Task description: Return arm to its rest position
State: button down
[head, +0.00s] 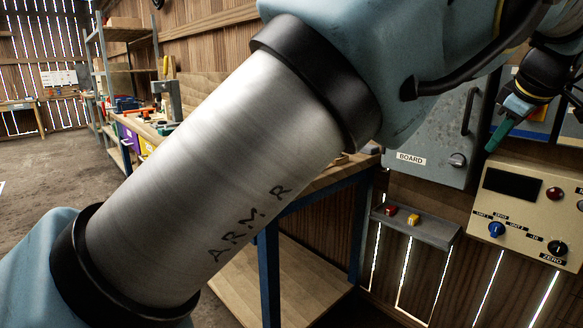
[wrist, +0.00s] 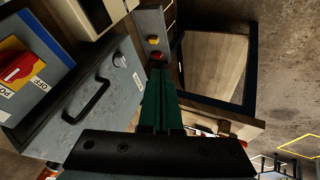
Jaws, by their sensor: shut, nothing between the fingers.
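My arm crosses the middle of the head view from lower left to upper right and hides much of the bench. My gripper (head: 491,148) hangs at the upper right, its green fingers pointing down and left, in front of the gap between the grey board cabinet (head: 432,125) and the beige control panel (head: 530,205). In the wrist view my gripper (wrist: 158,72) shows its green fingers closed together and empty. The wrist camera looks past them at a small ledge (wrist: 151,22) and the cabinet (wrist: 95,95).
The small ledge (head: 440,232) holds a red and a yellow piece below the cabinet. A blue-legged workbench (head: 358,225) stands behind my arm. Metal shelves (head: 98,75) stand at the back left. Open floor (head: 45,175) lies at the left.

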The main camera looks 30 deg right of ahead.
jog(key=w+a+f+y, duration=0.15)
jog(key=w+a, duration=0.35)
jog(key=w, duration=0.7)
jog(key=w+a+f+g+y+p, duration=0.1)
jog(key=w+a+f, duration=0.2)
jog(key=w+a, duration=0.8)
jog(key=w+a+f+g+y+p, duration=0.1)
jog(key=w+a+f, duration=0.2)
jog(key=w+a, duration=0.9)
jog(key=s+a+f, duration=0.2)
jog(key=a, duration=0.9)
jog(key=s+a+f+m+g+p, duration=0.1)
jog(key=a+f, duration=0.1)
jog(key=a, duration=0.9)
jog(key=s+a+f, duration=0.2)
jog(key=a, duration=0.9)
jog(key=s+a+f, duration=0.2)
jog(key=s+a, duration=0.5)
jog(key=a, duration=0.1)
jog(key=shift+s+a+f+m+g+y+p, duration=0.35)
jog(key=shift+a+f+m+g+p, duration=0.05)
